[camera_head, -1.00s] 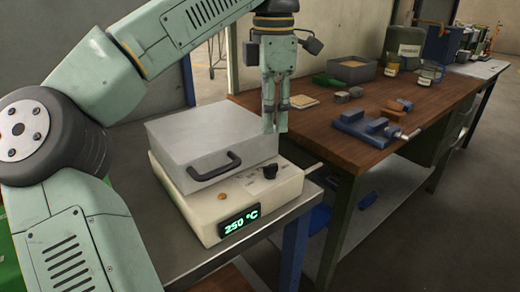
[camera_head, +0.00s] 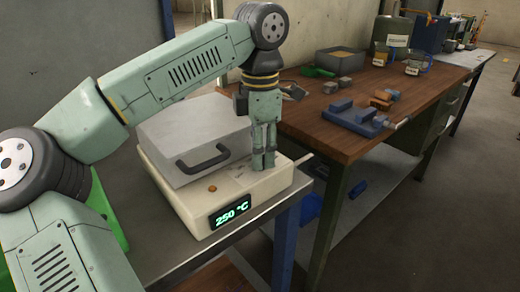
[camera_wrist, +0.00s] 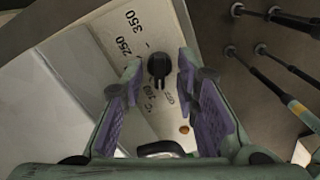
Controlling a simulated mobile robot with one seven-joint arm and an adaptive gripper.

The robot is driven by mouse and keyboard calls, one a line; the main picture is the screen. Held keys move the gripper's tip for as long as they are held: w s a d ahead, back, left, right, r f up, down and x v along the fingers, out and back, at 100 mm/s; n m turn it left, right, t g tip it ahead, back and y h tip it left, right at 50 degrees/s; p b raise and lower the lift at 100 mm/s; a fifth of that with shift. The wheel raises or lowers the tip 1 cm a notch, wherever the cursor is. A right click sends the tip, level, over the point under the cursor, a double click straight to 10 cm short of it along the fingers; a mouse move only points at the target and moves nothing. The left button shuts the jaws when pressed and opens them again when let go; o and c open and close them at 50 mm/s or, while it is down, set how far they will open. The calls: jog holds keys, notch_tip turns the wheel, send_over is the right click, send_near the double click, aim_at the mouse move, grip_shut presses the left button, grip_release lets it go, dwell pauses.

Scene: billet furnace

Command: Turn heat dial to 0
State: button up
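The heat dial is a black knob (camera_wrist: 160,68) on the cream top of the furnace base. In the wrist view it sits between the two spread fingers of my gripper (camera_wrist: 160,85), with a gap on each side. Printed numbers such as 250 and 350 show around it. In the head view my gripper (camera_head: 263,165) points down over the dial's place and hides the dial. The furnace (camera_head: 196,138) has a grey lid with a black handle (camera_head: 204,159). Its green display (camera_head: 232,215) reads 250 °C.
An orange button (camera_head: 212,188) sits on the furnace base, left of my gripper. The furnace stands on a metal table (camera_head: 180,258). A wooden bench (camera_head: 330,140) to the right holds a blue vise (camera_head: 352,119), a grey bin (camera_head: 342,62) and jars.

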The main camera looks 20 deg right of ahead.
grip_shut()
dwell(0.3)
jog(key=shift+n, duration=1.4)
jog(key=shift+o, duration=0.3)
grip_release()
jog(key=shift+r, duration=0.15)
